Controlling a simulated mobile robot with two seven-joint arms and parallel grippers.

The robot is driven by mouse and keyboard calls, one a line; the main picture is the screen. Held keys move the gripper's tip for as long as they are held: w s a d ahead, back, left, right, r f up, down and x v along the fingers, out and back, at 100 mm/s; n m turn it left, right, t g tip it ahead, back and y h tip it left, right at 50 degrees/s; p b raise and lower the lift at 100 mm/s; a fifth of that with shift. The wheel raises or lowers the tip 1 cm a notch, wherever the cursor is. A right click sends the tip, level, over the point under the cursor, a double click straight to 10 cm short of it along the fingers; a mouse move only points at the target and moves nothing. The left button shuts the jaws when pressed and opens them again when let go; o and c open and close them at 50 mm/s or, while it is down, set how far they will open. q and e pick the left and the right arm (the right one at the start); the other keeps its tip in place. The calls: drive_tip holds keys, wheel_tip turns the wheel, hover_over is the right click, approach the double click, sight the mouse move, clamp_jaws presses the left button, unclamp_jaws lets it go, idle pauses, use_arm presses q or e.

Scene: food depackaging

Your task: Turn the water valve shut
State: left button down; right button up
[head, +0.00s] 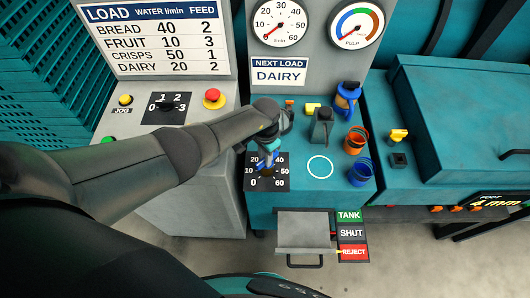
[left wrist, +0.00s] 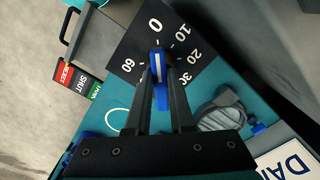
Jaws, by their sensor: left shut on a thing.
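The water valve is a blue handle with a white stripe (left wrist: 158,92) on a black dial plate marked 0 to 60 (head: 281,181). In the left wrist view the plate (left wrist: 187,50) lies behind the handle, and the stripe lines up roughly with the 0. My left gripper (left wrist: 160,76) is shut on the handle, one finger on each side. In the head view my left gripper (head: 267,158) reaches down over the plate and hides much of the handle. My right gripper is not in view.
Right of the dial are a white ring (head: 320,166), a dark lever (head: 321,127) and blue and orange cups (head: 361,172). Below is a grey flap (head: 303,230) beside TANK, SHUT and REJECT labels (head: 351,233). A sign reads NEXT LOAD DAIRY (head: 279,72); the load chart (head: 153,40) lists DAIRY water 20.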

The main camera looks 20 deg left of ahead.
use_arm(q)
drive_tip(key=shift+w+n, duration=0.1)
drive_tip(key=shift+n, duration=0.2)
idle(0.4)
drive_tip(key=c, duration=0.8)
unclamp_jaws()
drive_tip(key=shift+d+r+p, duration=0.2)
drive_tip(key=shift+r+p, duration=0.15)
drive_tip(key=shift+r, duration=0.35)
drive_tip(key=r, duration=1.4)
drive_tip(key=shift+a, duration=0.2)
